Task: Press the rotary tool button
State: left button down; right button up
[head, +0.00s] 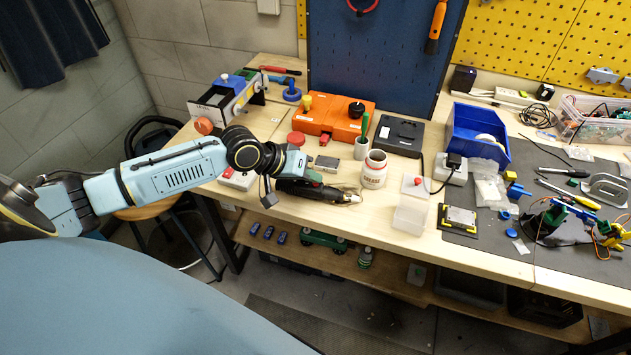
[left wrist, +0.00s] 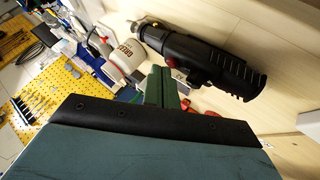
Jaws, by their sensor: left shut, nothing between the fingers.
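The rotary tool (head: 318,191) is a black cylinder lying on the wooden bench near its front edge, its metal tip pointing right. In the left wrist view the rotary tool (left wrist: 215,62) lies across the upper right, with a small red button (left wrist: 198,64) on its side. My left gripper (head: 312,178) is over the rear half of the tool in the head view and partly hides it. In the left wrist view its green fingers (left wrist: 165,85) are together and empty, close beside the tool near the button. Whether they touch it I cannot tell. My right gripper is out of view.
A white jar (head: 374,169) stands right of the tool, with a small grey box (head: 326,163) behind. A white box with a red button (head: 238,180) is to the left. An orange case (head: 333,118) and a blue bin (head: 477,139) stand farther back.

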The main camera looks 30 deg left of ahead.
aim_at(311, 187)
pick_arm(q)
jog(key=shift+f, duration=0.25)
dwell(0.4)
jog(key=shift+r+p, duration=0.6)
jog(key=shift+p, duration=0.25)
notch_tip(311, 187, up, 6)
jog(key=p, duration=0.6)
